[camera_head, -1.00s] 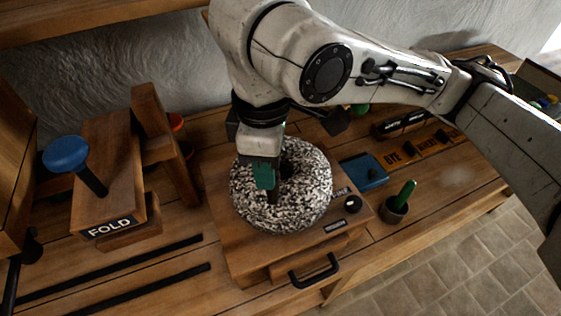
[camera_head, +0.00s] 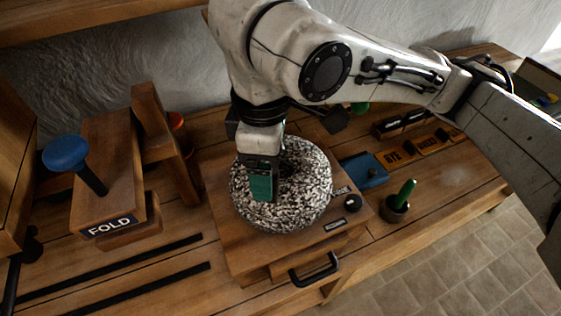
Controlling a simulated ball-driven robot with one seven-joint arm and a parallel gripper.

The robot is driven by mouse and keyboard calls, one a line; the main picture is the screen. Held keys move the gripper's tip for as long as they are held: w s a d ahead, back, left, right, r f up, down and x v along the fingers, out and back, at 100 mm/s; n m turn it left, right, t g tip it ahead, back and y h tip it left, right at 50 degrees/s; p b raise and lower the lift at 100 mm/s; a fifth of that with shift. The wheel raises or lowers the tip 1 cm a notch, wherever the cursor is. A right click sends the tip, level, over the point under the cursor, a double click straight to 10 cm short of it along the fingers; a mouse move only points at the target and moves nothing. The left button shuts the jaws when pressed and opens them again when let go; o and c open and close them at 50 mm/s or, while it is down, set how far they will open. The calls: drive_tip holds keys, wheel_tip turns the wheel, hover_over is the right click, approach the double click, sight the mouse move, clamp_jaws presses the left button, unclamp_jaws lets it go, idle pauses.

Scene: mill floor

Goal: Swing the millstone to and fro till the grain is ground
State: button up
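The millstone (camera_head: 305,200) is a round, black-and-white speckled stone lying flat on a wooden mill box (camera_head: 238,262) in the middle of the bench. My gripper (camera_head: 262,188) points down over the left part of the stone, with a green finger in front of it. The fingertips overlap the stone, and whatever is between them is hidden, so I cannot tell whether they are open or shut. No grain shows.
A wooden block marked FOLD (camera_head: 112,222) with a blue knob (camera_head: 66,154) stands left. Two dark rails (camera_head: 140,290) lie before it. On the right are a blue flat box (camera_head: 363,171), a pot with a green handle (camera_head: 396,208) and labelled wooden blocks (camera_head: 428,143).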

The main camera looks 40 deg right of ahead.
drive_tip(key=shift+r, duration=0.1)
wheel_tip(320, 180, up, 9)
drive_tip(key=p, duration=0.9)
idle(0.3)
